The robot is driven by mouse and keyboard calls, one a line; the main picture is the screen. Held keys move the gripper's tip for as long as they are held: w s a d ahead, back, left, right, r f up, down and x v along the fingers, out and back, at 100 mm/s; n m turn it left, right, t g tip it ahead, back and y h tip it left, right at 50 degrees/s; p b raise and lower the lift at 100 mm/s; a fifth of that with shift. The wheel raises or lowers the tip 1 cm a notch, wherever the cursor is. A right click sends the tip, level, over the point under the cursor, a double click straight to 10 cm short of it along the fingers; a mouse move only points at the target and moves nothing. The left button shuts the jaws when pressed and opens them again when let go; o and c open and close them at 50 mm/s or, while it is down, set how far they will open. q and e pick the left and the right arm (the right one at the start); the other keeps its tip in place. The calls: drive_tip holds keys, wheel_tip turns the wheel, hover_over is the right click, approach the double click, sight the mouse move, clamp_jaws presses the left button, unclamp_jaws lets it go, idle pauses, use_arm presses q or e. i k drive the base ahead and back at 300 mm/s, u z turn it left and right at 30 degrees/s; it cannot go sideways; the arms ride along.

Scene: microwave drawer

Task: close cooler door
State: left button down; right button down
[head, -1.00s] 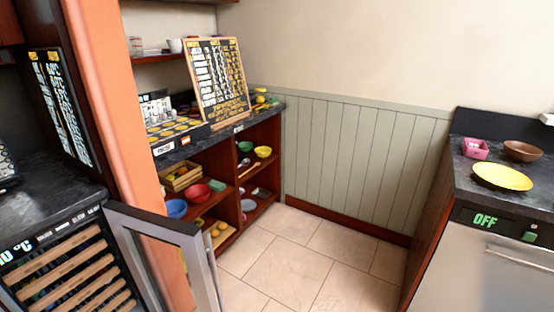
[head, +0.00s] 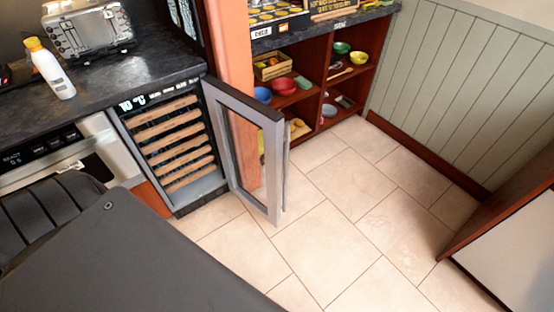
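The wine cooler (head: 170,145) stands under the dark counter, left of the orange pillar. Its wooden racks and "10 °C" display face out. Its door (head: 246,150), a grey metal frame with a glass pane, stands wide open, swung out from the right side of the cooler. A long vertical handle (head: 285,175) runs along the door's free edge. A dark part of my own body fills the lower left. Neither gripper is in view.
A toaster (head: 88,30) and a white bottle with a yellow cap (head: 50,68) stand on the counter (head: 120,75). An oven-like appliance (head: 60,155) is left of the cooler. Shelves with bowls (head: 310,80) stand behind the door. The tiled floor (head: 350,220) is clear in front.

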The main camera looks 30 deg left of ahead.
sight(219, 95)
drive_tip(key=z, duration=0.25)
drive_tip(key=i, duration=2.55)
drive_tip(key=u, duration=3.5)
drive_tip(key=i, duration=0.5)
drive_tip(key=u, duration=1.95)
drive_tip(key=k, duration=0.5)
